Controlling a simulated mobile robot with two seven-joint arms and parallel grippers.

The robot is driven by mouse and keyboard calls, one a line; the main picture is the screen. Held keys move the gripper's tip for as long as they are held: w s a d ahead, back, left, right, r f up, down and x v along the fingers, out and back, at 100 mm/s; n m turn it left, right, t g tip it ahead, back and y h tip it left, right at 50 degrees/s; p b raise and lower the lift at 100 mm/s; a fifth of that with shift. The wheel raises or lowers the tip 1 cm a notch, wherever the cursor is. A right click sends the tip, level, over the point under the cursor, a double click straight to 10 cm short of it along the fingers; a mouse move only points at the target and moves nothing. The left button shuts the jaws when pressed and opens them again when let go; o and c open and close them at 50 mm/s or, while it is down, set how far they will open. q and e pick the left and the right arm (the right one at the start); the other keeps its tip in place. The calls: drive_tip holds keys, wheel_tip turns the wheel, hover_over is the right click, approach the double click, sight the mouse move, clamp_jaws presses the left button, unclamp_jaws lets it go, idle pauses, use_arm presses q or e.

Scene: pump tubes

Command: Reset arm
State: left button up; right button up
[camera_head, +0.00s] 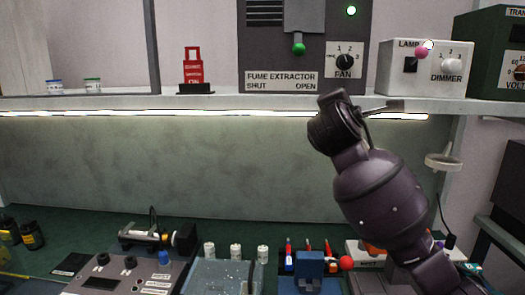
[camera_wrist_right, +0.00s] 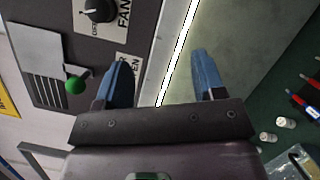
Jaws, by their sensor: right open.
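My right arm comes in from the lower right in the head view and reaches up in front of the shelf edge. In the right wrist view my right gripper (camera_wrist_right: 163,80) is open, with its two blue fingers apart and nothing between them. The lit strip under the shelf shows beyond the gap. My left gripper is not in view.
The fume extractor panel (camera_head: 290,60) and lamp dimmer box (camera_head: 400,75) stand on the shelf (camera_head: 200,103) near my wrist. Below are a control box (camera_head: 125,275), several white-capped vials (camera_head: 236,252), a blue block (camera_head: 310,265) and a red ball (camera_head: 347,263).

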drive_tip(key=s+d+f+m+g+y, duration=0.1)
drive_tip(key=s+d+f+m+g, duration=0.2)
drive_tip(key=f, duration=0.8)
drive_tip(key=s+d+f+m+g+y, duration=0.15)
drive_tip(key=s+f, duration=0.45)
drive_tip(key=f, duration=0.6)
drive_tip(key=s+d+f+m+g+y, duration=0.1)
drive_tip(key=s+f+m+g+y, duration=0.2)
drive_tip(key=f, duration=0.8)
drive_tip(key=s+d+f+m+g+y, duration=0.1)
drive_tip(key=s+f+m+g, duration=0.4)
drive_tip(key=s, duration=1)
drive_tip(key=s+d+f+m+g, duration=0.1)
drive_tip(key=s+f+m, duration=0.5)
drive_tip(key=s+f, duration=0.7)
drive_tip(key=w+f+n+t+y, duration=0.1)
drive_tip(key=w+f+t, duration=0.4)
drive_tip(key=f+t, duration=0.2)
drive_tip(key=shift+d+f+t, duration=0.2)
drive_tip(key=shift+f+t, duration=0.15)
drive_tip(key=shift+t, duration=0.1)
